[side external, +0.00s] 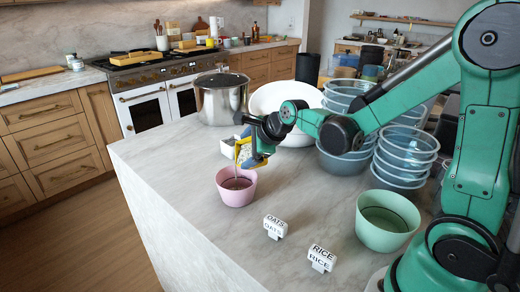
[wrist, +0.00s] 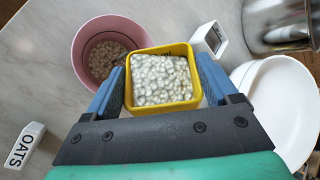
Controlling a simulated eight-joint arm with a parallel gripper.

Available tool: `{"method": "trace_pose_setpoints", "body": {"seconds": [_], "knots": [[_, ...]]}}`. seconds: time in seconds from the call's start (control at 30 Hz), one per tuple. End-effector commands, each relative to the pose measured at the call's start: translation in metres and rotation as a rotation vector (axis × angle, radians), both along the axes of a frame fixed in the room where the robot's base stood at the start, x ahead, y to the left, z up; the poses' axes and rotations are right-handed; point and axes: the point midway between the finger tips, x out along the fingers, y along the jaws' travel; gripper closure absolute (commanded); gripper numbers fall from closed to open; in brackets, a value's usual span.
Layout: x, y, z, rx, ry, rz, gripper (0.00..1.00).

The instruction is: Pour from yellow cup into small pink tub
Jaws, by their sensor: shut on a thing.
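The yellow cup (side external: 242,153) is held by my gripper (side external: 256,160) above the back rim of the small pink tub (side external: 237,194), and looks tilted. In the wrist view the square yellow cup (wrist: 190,103) is full of pale, rounded pieces. The blue fingers of my gripper (wrist: 160,84) are shut on its two sides. The pink tub (wrist: 79,50) lies at the upper left of the cup, with brownish pieces in its bottom; the cup hides part of its rim. A thin line between cup and tub may be falling pieces; I cannot tell.
An OATS sign (side external: 275,227) and a RICE sign (side external: 321,258) stand in front. A green bowl (side external: 386,236) is at the right. A steel pot (side external: 222,100), a white bowl (side external: 272,97) and stacked clear bowls (side external: 403,160) stand behind. The counter's left side (side external: 165,160) is clear.

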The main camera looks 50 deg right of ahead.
Motion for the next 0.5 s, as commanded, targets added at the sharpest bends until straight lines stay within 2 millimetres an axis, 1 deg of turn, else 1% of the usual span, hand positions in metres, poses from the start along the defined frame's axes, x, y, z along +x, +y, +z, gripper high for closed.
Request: {"method": "trace_pose_setpoints", "body": {"seconds": [0.17, 0.4, 0.5], "knots": [[0.0, 0.0002, 0.0002, -0.003, 0.001, 0.0, 0.75], [0.0011, 0.0063, 0.0036, -0.129, 0.023, 0.003, 0.75], [0.0012, 0.0061, 0.0039, -0.138, 0.024, 0.0, 0.75]]}}
